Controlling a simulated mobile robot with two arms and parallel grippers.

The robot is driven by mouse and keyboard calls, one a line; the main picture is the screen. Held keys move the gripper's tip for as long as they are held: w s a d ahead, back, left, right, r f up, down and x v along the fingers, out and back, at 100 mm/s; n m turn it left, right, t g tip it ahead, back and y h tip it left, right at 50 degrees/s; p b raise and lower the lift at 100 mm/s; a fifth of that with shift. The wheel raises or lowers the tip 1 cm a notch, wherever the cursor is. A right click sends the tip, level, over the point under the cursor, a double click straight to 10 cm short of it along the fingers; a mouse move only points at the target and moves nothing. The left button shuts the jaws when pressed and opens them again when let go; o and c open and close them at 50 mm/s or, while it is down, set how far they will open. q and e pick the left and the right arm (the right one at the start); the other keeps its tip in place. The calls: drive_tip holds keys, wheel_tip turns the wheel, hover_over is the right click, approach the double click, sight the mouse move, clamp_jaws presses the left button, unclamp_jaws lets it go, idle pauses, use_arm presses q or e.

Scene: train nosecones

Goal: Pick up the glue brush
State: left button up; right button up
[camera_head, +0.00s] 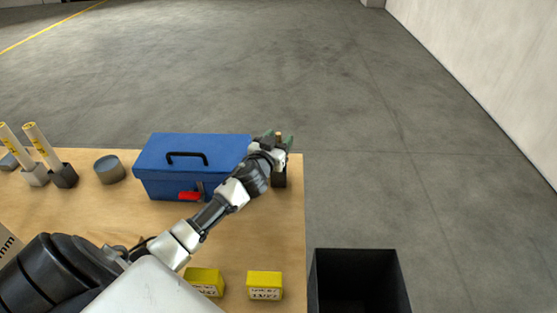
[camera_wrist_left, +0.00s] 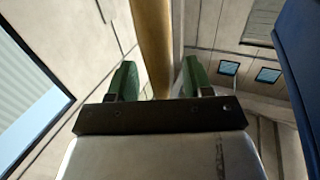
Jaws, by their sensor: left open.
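The glue brush shows as an upright tan handle (camera_head: 278,137) at the far right corner of the wooden table. It appears to stand in a small black holder (camera_head: 280,181). My left gripper (camera_head: 279,139) is open, with its green fingers on either side of the handle. In the left wrist view the handle (camera_wrist_left: 154,45) rises between the two open green fingers (camera_wrist_left: 160,82), with gaps visible beside it. The brush's lower end is hidden. My right gripper is not in view.
A blue toolbox (camera_head: 160,180) stands just left of the gripper. Yellow boxes (camera_head: 264,286) lie near the front. A black bin (camera_head: 358,285) is beyond the table's right edge.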

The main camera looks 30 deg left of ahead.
use_arm(q)
clamp_jaws()
